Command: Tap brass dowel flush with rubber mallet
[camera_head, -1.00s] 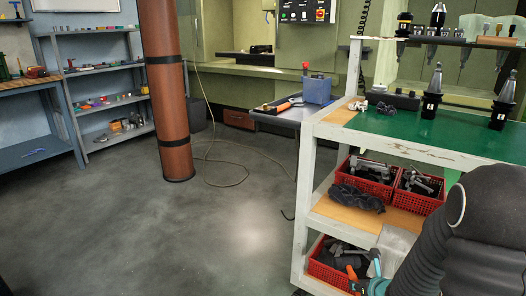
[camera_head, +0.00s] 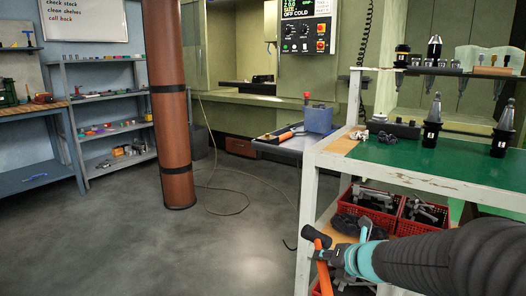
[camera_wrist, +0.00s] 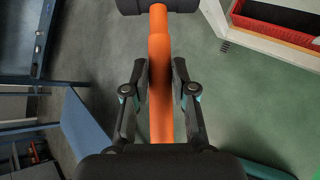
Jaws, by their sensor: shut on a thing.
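My gripper (camera_head: 338,258) is in front of the cart's left end, beside its lower shelves. In the wrist view my gripper (camera_wrist: 159,82) is shut on the orange handle of the rubber mallet (camera_wrist: 160,50), with a finger on each side. The mallet's black head is cut off by the top edge there. In the head view the mallet (camera_head: 318,239) is held with its dark head up and its orange handle pointing down. I cannot make out the brass dowel for certain. A dark block (camera_head: 395,129) with small parts lies on the cart's green top.
The cart's green top (camera_head: 440,160) carries black tool holders (camera_head: 432,125) at the right. Red crates (camera_head: 372,203) sit on the shelf below, close behind my arm. A brown column (camera_head: 170,110) stands at left. A bench (camera_head: 285,143) stands behind. The floor between is clear.

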